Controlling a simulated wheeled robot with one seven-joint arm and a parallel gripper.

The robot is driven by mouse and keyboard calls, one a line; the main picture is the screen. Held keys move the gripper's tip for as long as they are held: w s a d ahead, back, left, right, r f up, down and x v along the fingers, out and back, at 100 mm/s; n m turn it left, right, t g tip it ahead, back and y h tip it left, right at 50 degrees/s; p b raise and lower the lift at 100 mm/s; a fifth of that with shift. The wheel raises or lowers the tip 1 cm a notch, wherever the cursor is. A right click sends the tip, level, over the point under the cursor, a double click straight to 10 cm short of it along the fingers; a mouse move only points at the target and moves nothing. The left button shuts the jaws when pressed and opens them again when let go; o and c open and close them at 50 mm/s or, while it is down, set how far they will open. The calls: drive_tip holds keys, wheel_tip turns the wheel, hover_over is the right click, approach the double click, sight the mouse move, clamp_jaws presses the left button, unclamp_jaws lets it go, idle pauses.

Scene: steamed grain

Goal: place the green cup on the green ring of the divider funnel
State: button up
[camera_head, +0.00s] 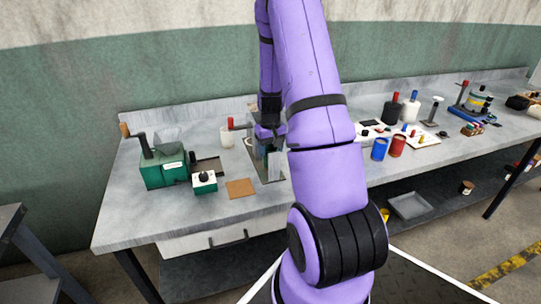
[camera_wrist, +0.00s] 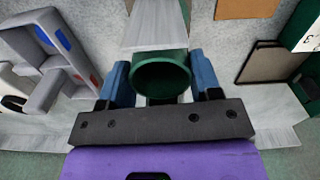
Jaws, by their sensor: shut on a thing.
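The green cup (camera_wrist: 162,78) sits between the two blue fingers of my gripper (camera_wrist: 162,84) in the wrist view, with its round mouth showing. My gripper is shut on it. In the head view my gripper (camera_head: 268,132) is over the back middle of the bench, and my arm blocks much of the area around it. A grey branched structure (camera_wrist: 42,92) with blue and red patches is left of the cup in the wrist view, apart from it. It may be the divider funnel. I cannot make out a green ring on it.
A green crank machine (camera_head: 163,168) and a small green box (camera_head: 204,183) stand at the left of the bench. A brown mat (camera_head: 240,188) lies in front. A blue cup (camera_head: 379,149) and a red cup (camera_head: 397,146) stand right of my arm. The front left bench top is clear.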

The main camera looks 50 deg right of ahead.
drive_tip(key=shift+f, duration=1.4)
drive_tip(key=shift+f, duration=0.15)
drive_tip(key=o, duration=1.1)
